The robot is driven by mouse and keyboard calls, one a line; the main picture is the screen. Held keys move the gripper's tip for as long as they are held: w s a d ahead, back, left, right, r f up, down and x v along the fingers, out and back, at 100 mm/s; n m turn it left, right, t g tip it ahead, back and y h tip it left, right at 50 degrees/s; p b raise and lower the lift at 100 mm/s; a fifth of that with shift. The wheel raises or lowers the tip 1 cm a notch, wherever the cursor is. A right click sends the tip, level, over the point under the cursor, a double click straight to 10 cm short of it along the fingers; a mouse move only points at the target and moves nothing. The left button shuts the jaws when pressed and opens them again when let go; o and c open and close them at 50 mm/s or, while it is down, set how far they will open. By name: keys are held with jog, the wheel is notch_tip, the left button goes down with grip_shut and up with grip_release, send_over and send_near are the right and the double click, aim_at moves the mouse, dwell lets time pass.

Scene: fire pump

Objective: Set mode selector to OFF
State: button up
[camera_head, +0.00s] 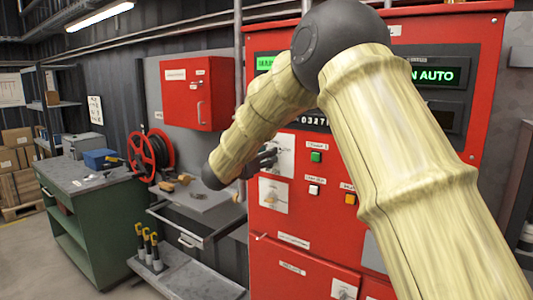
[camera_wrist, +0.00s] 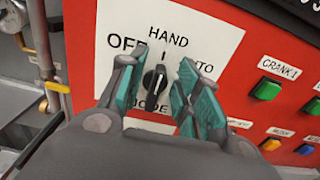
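The mode selector is a black knob (camera_wrist: 155,82) on a white plate (camera_wrist: 205,38) marked OFF, HAND and AUTO. Its bar stands near upright in the wrist view, tilted slightly; its exact setting is hard to read. My gripper (camera_wrist: 157,88) is open, with one teal-padded finger on each side of the knob and visible gaps between pads and knob. I cannot tell how deep the fingertips reach. In the head view my gripper (camera_head: 263,160) is at the selector plate (camera_head: 283,150) on the red panel, and the knob is mostly hidden.
A green button (camera_wrist: 266,89), labelled CRANK, and other coloured buttons sit right of the plate. My arm covers much of the red cabinet (camera_head: 275,222). A display (camera_head: 440,75) reads AUTO, partly hidden. A red hose reel (camera_head: 150,153) and green workbench (camera_head: 95,215) stand left.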

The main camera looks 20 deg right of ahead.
jog(key=shift+c, duration=0.5)
jog(key=shift+w+d, duration=0.1)
grip_shut()
jog(key=shift+f+b, duration=0.1)
jog(key=shift+b, duration=0.35)
jog(key=shift+w+a+f+n+b, duration=0.1)
jog(key=shift+w+a+n+b, duration=0.1)
jog(key=shift+n+b, duration=1.3)
jog(key=shift+w+a+f+n+b, duration=0.2)
jog(key=shift+n+b, duration=0.85)
jog(key=shift+n, duration=0.7)
jog(key=shift+w+a+r+n+b, duration=0.15)
jog(key=shift+w+n+b, duration=0.1)
jog(key=shift+n+b, duration=1.25)
jog(key=shift+f+n, duration=0.1)
jog(key=shift+n, duration=0.15)
